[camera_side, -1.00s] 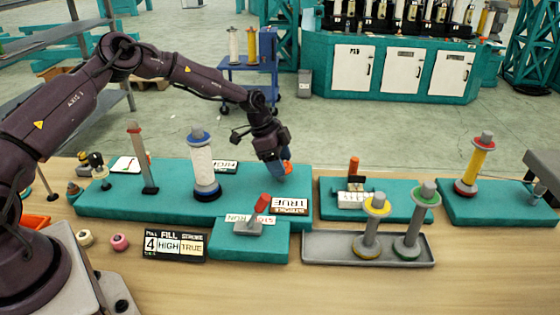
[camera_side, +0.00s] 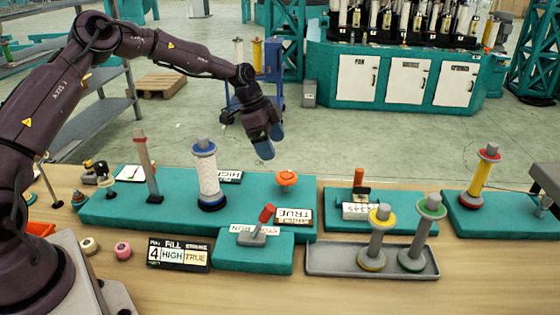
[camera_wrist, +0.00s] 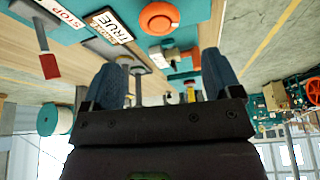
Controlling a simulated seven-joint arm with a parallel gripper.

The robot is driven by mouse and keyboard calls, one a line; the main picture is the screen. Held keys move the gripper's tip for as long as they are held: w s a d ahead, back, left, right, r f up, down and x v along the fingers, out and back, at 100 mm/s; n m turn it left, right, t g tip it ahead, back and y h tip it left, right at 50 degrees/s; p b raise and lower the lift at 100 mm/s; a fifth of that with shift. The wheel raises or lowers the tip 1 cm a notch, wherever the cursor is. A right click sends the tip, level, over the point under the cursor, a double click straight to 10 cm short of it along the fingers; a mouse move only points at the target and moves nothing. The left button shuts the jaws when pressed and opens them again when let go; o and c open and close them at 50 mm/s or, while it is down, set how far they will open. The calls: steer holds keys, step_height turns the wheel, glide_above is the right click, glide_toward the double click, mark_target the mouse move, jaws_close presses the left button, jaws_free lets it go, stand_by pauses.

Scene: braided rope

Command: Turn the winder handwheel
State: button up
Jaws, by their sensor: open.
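The winder handwheel is a small orange wheel (camera_side: 287,178) standing on the teal base (camera_side: 170,209), to the right of the white spool with blue flanges (camera_side: 208,178). In the wrist view the orange wheel (camera_wrist: 159,18) is at the top centre, beyond my fingers. My gripper (camera_side: 265,142), with blue fingertips, hangs in the air above and slightly left of the wheel, clear of it. In the wrist view my gripper (camera_wrist: 164,78) has its two blue fingers wide apart with nothing held between them.
A red-handled lever (camera_side: 264,218) stands in front of the wheel by a STOP/RUN plate. A TRUE sign (camera_side: 294,217) lies beside the wheel. A grey tray (camera_side: 335,261) holds yellow and green spools at front right. A block with an orange post (camera_side: 359,178) stands right. The air around my gripper is free.

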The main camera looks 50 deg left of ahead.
steer(key=v, duration=0.4)
steer(key=shift+r, duration=0.1)
steer(key=s+d+r+n+t+y, duration=0.1)
steer(key=s+d+r+n, duration=0.2)
steer(key=s, duration=0.7)
steer(key=s+d+r+n+t+y, duration=0.1)
steer(key=s+d+r+n, duration=0.3)
steer(key=s+r, duration=0.3)
steer(key=s+d+r+n+t+y, duration=0.1)
steer(key=s+d+r+n, duration=0.2)
steer(key=s, duration=1.2)
steer(key=shift+d+r+n+y, duration=0.3)
steer(key=shift+d+r+n, duration=0.15)
steer(key=shift+r, duration=0.8)
